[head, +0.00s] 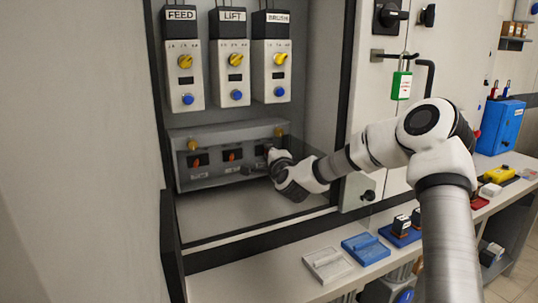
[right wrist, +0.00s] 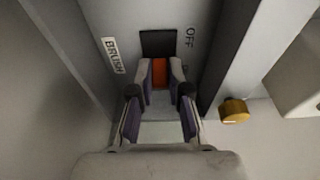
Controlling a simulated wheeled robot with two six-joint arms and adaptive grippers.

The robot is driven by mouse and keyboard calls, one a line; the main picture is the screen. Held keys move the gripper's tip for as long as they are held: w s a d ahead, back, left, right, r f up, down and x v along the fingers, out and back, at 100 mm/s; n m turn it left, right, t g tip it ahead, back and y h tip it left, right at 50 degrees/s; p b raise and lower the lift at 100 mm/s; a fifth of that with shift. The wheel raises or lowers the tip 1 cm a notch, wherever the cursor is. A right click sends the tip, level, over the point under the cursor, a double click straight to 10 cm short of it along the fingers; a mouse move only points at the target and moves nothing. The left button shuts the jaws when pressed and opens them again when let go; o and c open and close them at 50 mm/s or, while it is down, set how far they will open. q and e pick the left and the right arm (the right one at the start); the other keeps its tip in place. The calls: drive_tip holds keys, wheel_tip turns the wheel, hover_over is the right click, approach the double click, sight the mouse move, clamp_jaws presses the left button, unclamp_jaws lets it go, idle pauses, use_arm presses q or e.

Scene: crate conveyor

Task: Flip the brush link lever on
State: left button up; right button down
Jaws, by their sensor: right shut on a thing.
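The brush link lever (right wrist: 159,72) is an orange tab by a black slot (right wrist: 158,43) in the right wrist view. The BRUSH label (right wrist: 112,55) is left of it and the OFF label (right wrist: 190,38) is right of it. My right gripper (right wrist: 159,77) is shut on the lever, with a fingertip on each side. In the head view my right gripper (head: 270,154) reaches the right end of the grey lever panel (head: 215,135) and mostly hides this lever. My left gripper is not in view.
Two other orange levers, one at the left (head: 197,161) and one in the middle (head: 232,155), sit on the panel. The FEED (head: 183,90), LIFT (head: 232,90) and BRUSH (head: 272,90) units hang above. A brass knob (right wrist: 234,110) is close to my right gripper. The cabinet frame borders the right side.

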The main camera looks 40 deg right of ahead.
idle(0.3)
drive_tip(key=c, duration=1.1)
unclamp_jaws()
drive_tip(key=shift+d, duration=0.1)
drive_tip(key=shift+h, duration=0.3)
